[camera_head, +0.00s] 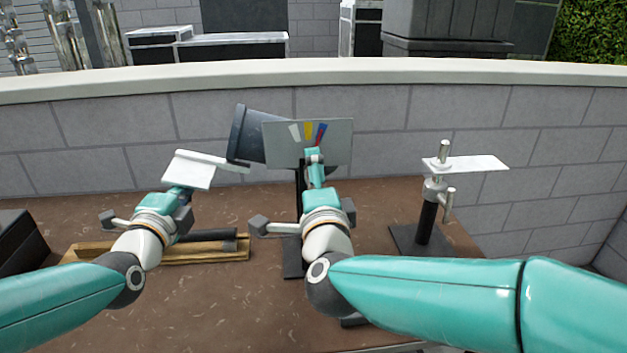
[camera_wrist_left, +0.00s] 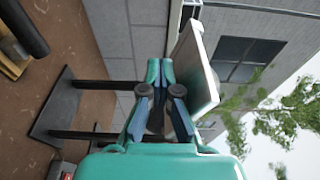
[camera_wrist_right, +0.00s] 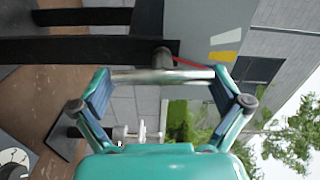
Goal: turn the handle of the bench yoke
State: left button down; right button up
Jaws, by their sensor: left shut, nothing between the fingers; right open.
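The bench yoke appears to be the stand with dark posts and a grey panel (camera_head: 335,138) marked white, yellow and blue, with a red pointer. Its handle looks like the silver bar (camera_wrist_right: 140,77) on a dark post in the right wrist view. My right gripper (camera_head: 314,157) is open in front of the panel. In the right wrist view its fingers (camera_wrist_right: 160,85) are on either side of the bar, with gaps visible. My left gripper (camera_head: 188,190) is shut and empty, close to a tilted white plate (camera_head: 188,168). The left fingers (camera_wrist_left: 160,75) also show beside this plate in the left wrist view.
A stand with a white plate (camera_head: 480,162) and metal pins is at the right of the brown bench (camera_head: 380,195). A wooden block (camera_head: 205,253) with dark bars lies at the left. A dark cylinder (camera_head: 250,137) is behind the panel. A brick wall (camera_head: 560,125) closes the back.

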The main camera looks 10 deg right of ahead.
jog(key=s, duration=1.1)
jog(key=shift+s, duration=0.4)
jog(key=shift+f, duration=0.15)
pick_arm(q)
jog(key=shift+f+b, duration=2)
jog(key=shift+b, duration=0.15)
pick_arm(e)
jog(key=shift+f, duration=2.1)
pick_arm(q)
jog(key=s+b, duration=0.1)
jog(key=s, duration=1.2)
pick_arm(e)
jog(key=shift+f, duration=0.65)
pick_arm(q)
jog(key=shift+s, duration=0.1)
